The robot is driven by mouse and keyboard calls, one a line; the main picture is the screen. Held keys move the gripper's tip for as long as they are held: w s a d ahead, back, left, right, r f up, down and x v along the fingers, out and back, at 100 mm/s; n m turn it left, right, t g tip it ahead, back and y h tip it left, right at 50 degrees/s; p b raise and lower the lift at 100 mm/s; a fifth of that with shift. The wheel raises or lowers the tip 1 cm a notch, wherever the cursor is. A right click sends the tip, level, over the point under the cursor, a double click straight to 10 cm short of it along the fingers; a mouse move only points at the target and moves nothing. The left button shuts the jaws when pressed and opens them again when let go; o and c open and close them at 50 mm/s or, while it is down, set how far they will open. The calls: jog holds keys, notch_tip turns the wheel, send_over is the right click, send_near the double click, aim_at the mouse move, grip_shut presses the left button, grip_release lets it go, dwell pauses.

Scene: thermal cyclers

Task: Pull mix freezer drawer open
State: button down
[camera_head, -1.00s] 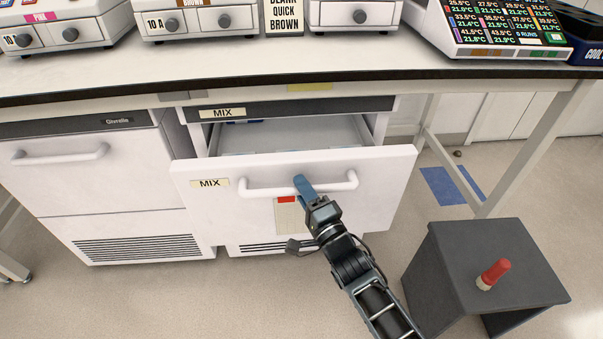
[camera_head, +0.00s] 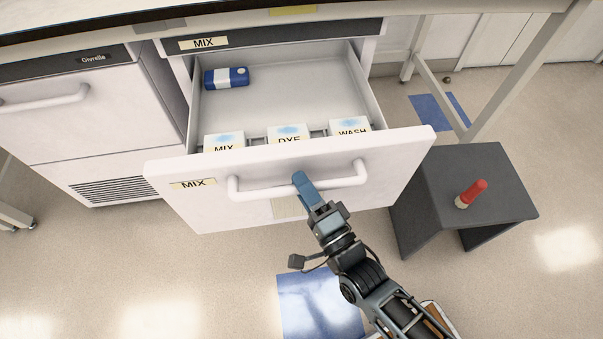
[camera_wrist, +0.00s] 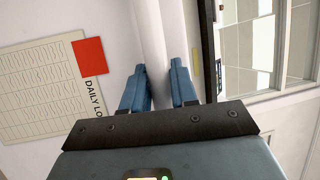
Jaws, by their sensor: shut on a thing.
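The mix freezer drawer (camera_head: 411,152) stands well open under the bench, with a "MIX" label on its white front. Inside it, white boxes marked MIX (camera_head: 224,143), DYE (camera_head: 288,134) and WASH (camera_head: 350,126) sit in a row behind the front. A blue and white item (camera_head: 226,77) lies at the back left of the drawer. My gripper (camera_head: 299,180) is shut on the white bar handle (camera_head: 251,187) near its middle. In the wrist view, my gripper's blue fingers (camera_wrist: 158,88) are on either side of the handle (camera_wrist: 151,35).
A dark grey stool (camera_head: 425,190) with a red-capped item (camera_head: 471,194) stands close to the right of the drawer. Another white appliance (camera_head: 60,130) is at the left. The bench edge (camera_head: 100,22) runs above. A blue floor patch (camera_head: 310,305) lies in front.

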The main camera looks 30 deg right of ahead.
jog(key=shift+f, duration=0.1)
jog(key=c, duration=1)
grip_release()
jog(key=shift+o, duration=0.2)
jog(key=shift+s, duration=0.1)
jog(key=v, duration=0.7)
jog(key=shift+s+b, duration=0.3)
jog(key=shift+s, duration=0.05)
jog(key=s+d+r+n+g+h+p, duration=0.1)
jog(key=s+d+r+n+g+p, duration=0.1)
jog(key=s+r+n, duration=0.6)
jog(key=s+d+r+n+g+p, duration=0.3)
jog(key=s+r+n, duration=0.5)
jog(key=s+r, duration=0.5)
jog(key=shift+d+r+h+p, duration=0.35)
jog(key=shift+r+h+p, duration=0.05)
jog(key=shift+r+p, duration=0.2)
